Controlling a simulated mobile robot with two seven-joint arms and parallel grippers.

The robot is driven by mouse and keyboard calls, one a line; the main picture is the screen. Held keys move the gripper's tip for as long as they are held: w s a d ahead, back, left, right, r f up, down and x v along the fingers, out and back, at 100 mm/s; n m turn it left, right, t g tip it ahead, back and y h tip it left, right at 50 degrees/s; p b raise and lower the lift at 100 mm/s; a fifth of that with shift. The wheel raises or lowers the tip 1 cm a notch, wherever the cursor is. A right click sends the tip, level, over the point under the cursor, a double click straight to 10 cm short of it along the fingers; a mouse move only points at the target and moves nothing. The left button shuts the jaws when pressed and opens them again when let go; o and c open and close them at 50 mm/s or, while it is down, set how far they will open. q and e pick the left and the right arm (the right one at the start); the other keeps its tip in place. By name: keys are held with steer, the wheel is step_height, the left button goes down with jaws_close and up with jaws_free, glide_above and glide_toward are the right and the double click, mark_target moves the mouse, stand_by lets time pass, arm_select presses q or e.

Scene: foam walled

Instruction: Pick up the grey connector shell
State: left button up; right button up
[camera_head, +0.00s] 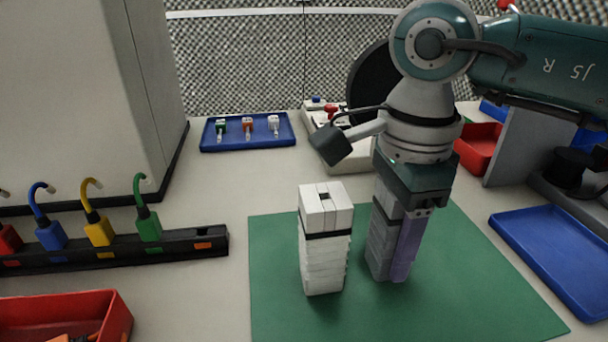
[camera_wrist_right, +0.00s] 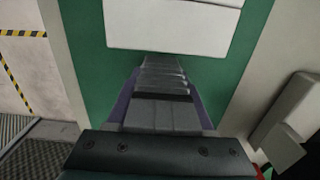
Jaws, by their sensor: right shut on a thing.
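The grey connector shell (camera_head: 381,236) is a tall ribbed block with a dark band, upright over the green mat. My right gripper (camera_head: 397,268) points down from above and is shut on it, a purple finger along its side. In the right wrist view the grey shell (camera_wrist_right: 162,112) lies between the two purple fingers. I cannot tell whether its lower end touches the mat. A similar white connector shell (camera_head: 323,262) stands upright on the mat just to the left, apart from the grey one; its white top also shows in the wrist view (camera_wrist_right: 172,24). My left gripper is not in view.
The green mat (camera_head: 275,290) is clear around both shells. A black rack (camera_head: 190,243) with colored plugs and a red bin (camera_head: 112,315) are at left. Blue trays lie at the back (camera_head: 262,143) and right (camera_head: 560,255). A red bin (camera_head: 470,155) sits at back right.

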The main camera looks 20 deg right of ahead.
jaws_close()
steer(key=shift+r, duration=0.15)
